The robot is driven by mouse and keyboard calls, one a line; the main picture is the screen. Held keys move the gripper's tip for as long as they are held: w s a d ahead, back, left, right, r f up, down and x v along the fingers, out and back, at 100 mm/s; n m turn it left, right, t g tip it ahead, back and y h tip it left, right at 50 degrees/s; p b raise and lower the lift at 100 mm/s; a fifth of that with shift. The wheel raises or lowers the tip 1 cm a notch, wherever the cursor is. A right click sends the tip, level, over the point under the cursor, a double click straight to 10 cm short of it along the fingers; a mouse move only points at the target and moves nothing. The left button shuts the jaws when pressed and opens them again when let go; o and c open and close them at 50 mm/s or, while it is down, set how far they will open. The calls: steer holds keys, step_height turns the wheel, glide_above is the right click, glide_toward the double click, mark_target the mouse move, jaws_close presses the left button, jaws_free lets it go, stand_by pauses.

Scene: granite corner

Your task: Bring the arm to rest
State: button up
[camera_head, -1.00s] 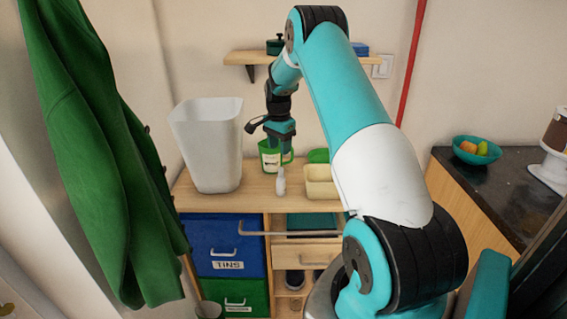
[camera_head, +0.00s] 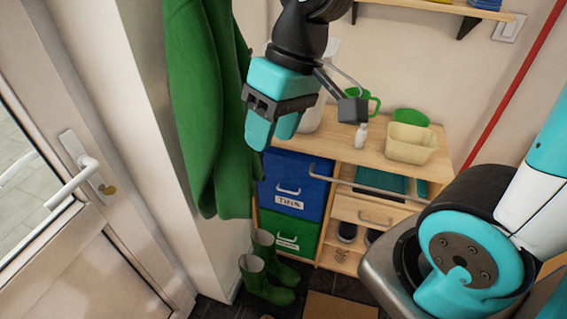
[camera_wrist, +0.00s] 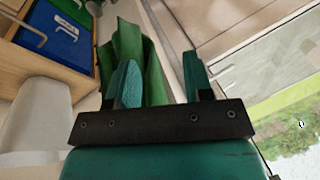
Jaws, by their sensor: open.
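My gripper (camera_head: 272,132) is in the upper middle of the head view, pointing down, in front of the green coat and the left end of the wooden unit. Its two teal fingers are apart with nothing between them. In the wrist view my gripper (camera_wrist: 158,82) also shows its fingers spread, with the green coat (camera_wrist: 143,50) behind them. My arm reaches in from the right, and its middle links are out of the head view.
The green coat (camera_head: 208,100) hangs close to my gripper on the left. Green boots (camera_head: 265,278) stand on the floor. A door (camera_head: 60,230) is at left.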

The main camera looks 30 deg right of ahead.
steer(key=s+n, duration=0.3)
steer(key=s, duration=0.4)
steer(key=shift+s+a+g+y, duration=0.25)
steer(key=shift+a+g+y, duration=0.05)
steer(key=shift+a, duration=0.05)
steer(key=shift+a+f, duration=0.1)
stand_by(0.3)
